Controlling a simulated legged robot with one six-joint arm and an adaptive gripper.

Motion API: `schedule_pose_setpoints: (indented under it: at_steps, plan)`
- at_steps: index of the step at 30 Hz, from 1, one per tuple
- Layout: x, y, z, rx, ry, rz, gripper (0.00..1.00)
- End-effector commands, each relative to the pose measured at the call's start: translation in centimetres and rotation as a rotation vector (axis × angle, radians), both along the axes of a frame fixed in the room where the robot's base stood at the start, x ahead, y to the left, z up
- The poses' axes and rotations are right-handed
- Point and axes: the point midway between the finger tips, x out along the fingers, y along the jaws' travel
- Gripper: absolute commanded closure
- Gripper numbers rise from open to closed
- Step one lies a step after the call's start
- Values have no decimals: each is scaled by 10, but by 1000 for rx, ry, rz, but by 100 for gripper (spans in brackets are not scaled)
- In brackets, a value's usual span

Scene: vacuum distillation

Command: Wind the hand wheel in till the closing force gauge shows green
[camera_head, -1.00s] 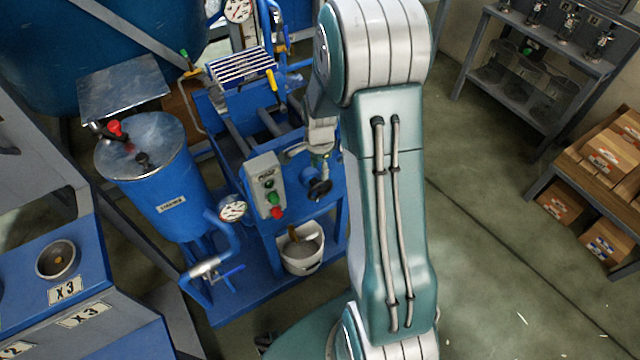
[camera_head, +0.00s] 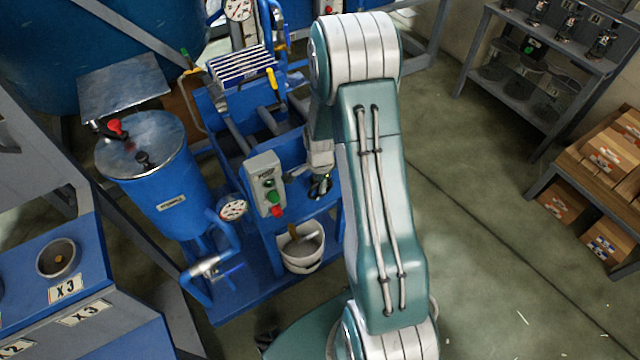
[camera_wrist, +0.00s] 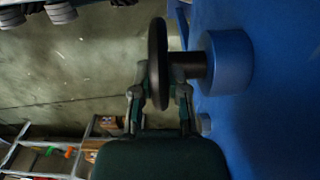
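The black hand wheel (camera_wrist: 157,66) shows edge-on in the wrist view, on a dark shaft from a round blue hub (camera_wrist: 228,62). My gripper (camera_wrist: 160,95) is open, with one finger on each side of the wheel's rim. Any contact between fingers and rim is unclear. In the head view my gripper (camera_head: 320,187) is at the blue machine's right side and largely covers the wheel. Two round white dials show, one low (camera_head: 233,210) and one at the top (camera_head: 239,9). I cannot tell which is the closing force gauge, and their readings are too small to make out.
A control box (camera_head: 265,183) with green and red buttons stands just left of my gripper. A white bucket (camera_head: 302,262) is below it. A blue drum (camera_head: 165,190) stands further left. Open floor (camera_head: 480,220) lies to the right, before shelves and boxes.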

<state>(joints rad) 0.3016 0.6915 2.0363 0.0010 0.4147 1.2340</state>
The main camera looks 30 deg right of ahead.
Motion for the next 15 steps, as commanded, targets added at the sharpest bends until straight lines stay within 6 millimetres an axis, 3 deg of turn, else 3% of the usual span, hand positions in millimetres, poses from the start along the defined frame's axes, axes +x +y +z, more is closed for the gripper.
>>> schedule_pose_setpoints:
  at_steps: [15]
  plan:
    - [1, -4, -1, 108, 6, -7, 100]
